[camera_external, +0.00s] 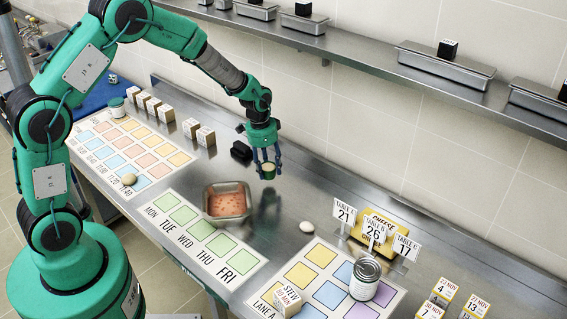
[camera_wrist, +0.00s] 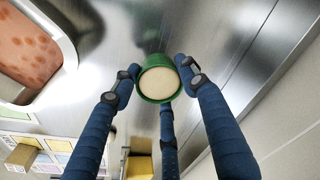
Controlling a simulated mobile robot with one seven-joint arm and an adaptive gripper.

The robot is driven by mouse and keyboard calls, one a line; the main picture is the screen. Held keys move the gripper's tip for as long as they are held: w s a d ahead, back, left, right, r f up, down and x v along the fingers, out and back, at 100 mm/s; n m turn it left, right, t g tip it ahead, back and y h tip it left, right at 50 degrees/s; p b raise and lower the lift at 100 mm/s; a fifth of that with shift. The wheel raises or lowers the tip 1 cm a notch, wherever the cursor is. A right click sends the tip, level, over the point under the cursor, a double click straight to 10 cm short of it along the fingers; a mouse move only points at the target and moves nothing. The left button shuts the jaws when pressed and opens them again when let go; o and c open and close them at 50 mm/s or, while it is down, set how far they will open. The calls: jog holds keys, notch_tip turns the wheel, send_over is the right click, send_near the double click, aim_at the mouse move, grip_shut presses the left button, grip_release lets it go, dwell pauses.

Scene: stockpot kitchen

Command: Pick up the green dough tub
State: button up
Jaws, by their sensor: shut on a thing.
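The green dough tub (camera_wrist: 159,82) is a small round green container with pale dough filling its top. In the wrist view it sits between the three blue fingers of my gripper (camera_wrist: 160,88), which are closed around it. In the external view the tub (camera_external: 268,171) shows at the fingertips of my gripper (camera_external: 266,166), above the steel counter. The tub looks upright. The gap between its base and the counter is hard to judge.
A metal tray (camera_external: 228,203) with reddish contents lies left of my gripper. A black object (camera_external: 241,151) is close behind. A shelf (camera_external: 400,62) runs above.

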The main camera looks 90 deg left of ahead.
aim_at(268, 166)
notch_tip(268, 166, up, 6)
jog(key=shift+r+p, duration=0.25)
jog(key=shift+p, duration=0.2)
